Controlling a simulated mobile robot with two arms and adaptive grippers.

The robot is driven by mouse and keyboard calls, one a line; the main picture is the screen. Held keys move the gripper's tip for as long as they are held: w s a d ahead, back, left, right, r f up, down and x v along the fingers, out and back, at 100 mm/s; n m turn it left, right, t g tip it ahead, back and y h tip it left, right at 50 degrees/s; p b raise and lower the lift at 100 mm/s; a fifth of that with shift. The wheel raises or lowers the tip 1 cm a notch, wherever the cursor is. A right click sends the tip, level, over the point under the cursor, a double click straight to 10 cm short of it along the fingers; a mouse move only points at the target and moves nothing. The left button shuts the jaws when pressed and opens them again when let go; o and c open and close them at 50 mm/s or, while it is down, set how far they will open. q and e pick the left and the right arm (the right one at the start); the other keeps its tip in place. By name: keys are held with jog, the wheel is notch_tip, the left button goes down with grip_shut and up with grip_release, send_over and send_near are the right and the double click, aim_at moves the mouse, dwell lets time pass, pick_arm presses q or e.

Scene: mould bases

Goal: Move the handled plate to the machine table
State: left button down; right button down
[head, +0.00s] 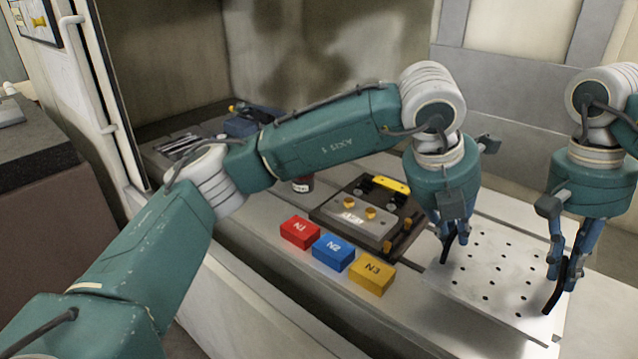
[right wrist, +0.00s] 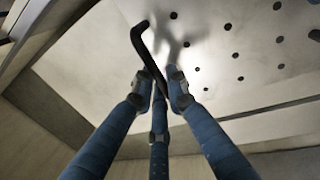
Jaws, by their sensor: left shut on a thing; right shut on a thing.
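The handled plate (head: 490,276) is a flat silver plate with rows of small holes and black bent handles at its left and right sides. It is level over the right part of the grey machine table (head: 268,250); I cannot tell whether it touches the table. My left gripper (head: 456,240) is shut on the left handle. My right gripper (head: 566,272) is shut on the right handle. In the right wrist view, the blue fingers close around the black handle (right wrist: 143,48), and the plate (right wrist: 225,48) lies beyond. The fingers partly hide both handles.
Red (head: 300,232), blue (head: 333,253) and yellow (head: 372,279) labelled blocks stand in a row left of the plate. Behind them is a dark mould base (head: 331,212) with a grey top and yellow parts. A dark jar (head: 302,184) and tools (head: 180,146) are farther back.

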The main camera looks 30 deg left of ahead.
aim_at(553, 288)
pick_arm(q)
jog(key=shift+d+f, duration=0.1)
pick_arm(e)
jog(key=shift+f, duration=0.1)
